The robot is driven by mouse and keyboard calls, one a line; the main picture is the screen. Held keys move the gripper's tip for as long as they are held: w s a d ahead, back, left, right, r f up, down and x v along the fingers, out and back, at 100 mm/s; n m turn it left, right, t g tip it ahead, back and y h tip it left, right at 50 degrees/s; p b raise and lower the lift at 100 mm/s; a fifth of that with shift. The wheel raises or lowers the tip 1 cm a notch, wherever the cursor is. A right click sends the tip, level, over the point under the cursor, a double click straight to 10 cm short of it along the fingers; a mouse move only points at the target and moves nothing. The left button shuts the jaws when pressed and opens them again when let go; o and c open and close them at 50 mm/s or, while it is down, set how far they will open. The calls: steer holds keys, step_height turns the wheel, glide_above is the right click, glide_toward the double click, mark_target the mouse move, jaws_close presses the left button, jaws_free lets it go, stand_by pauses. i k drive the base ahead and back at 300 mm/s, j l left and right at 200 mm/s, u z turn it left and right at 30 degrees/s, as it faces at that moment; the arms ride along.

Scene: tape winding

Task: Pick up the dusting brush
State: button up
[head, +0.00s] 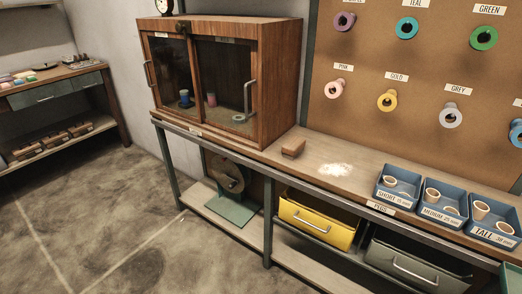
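A small brown wooden block-shaped thing (293,148), which looks like the dusting brush, lies on the workbench (345,190) just right of the wooden cabinet. Its bristles are too small to make out. A patch of white dust (333,169) is on the bench to its right. My gripper is not in view.
A wooden cabinet (272,90) with glass doors stands left of the brush. Blue bins (397,182) with rolls stand at the bench's right. A yellow drawer (317,222) is below the bench front. The floor (130,215) at left is clear.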

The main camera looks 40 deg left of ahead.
mark_target(290, 150)
steer(key=u, duration=1.45)
